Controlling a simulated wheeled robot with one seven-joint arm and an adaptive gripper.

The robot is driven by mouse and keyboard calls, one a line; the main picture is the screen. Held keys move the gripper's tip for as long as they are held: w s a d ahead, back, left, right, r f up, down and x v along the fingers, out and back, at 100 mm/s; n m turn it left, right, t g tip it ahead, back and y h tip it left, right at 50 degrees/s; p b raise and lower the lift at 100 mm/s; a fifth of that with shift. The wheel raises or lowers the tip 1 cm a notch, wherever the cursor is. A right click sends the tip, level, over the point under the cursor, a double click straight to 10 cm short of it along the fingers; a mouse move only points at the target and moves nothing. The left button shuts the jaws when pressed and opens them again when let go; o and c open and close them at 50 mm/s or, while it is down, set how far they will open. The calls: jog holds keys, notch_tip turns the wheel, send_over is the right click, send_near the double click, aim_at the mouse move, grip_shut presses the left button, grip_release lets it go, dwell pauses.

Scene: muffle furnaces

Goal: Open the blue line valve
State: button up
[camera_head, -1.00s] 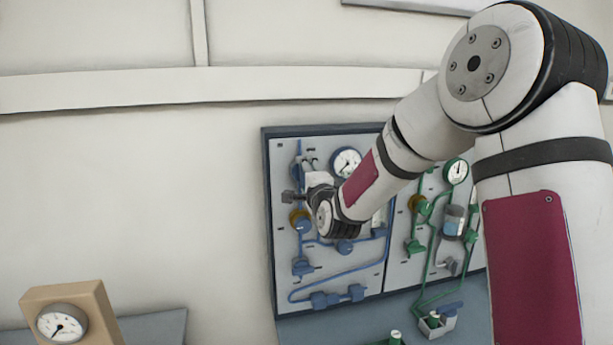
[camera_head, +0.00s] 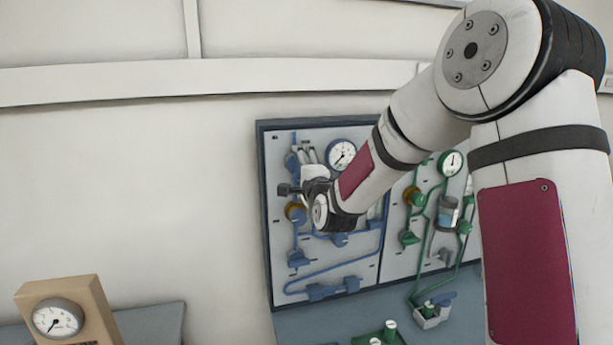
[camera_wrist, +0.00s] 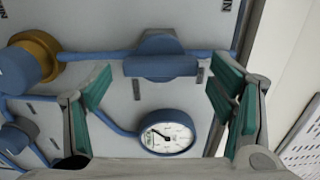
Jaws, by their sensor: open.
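The blue line (camera_head: 335,271) runs over the left half of the wall panel, with several blue fittings on it. In the wrist view a blue valve with a wide flat handle (camera_wrist: 160,66) sits on the horizontal blue pipe. My gripper (camera_wrist: 160,88) is open and empty, its green-padded fingers spread left and right of the handle in the picture. No contact with the handle shows. In the head view my gripper (camera_head: 308,158) is at the upper left of the panel, and my wrist hides part of the blue line.
A blue-rimmed gauge (camera_wrist: 168,132) is close to my fingers in the wrist view. A brass-coloured fitting (camera_wrist: 36,55) is on the left there. Green piping (camera_head: 424,235) fills the panel's right half. A boxed gauge (camera_head: 58,317) stands at lower left.

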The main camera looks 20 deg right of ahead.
jog(key=s, duration=1.1)
jog(key=shift+s, duration=0.3)
jog(key=s+n+g, duration=1.2)
jog(key=s+n, duration=0.6)
jog(key=s, duration=1.5)
jog(key=shift+s+a+f, duration=0.15)
jog(key=shift+a+f, duration=0.1)
jog(key=shift+a, duration=0.05)
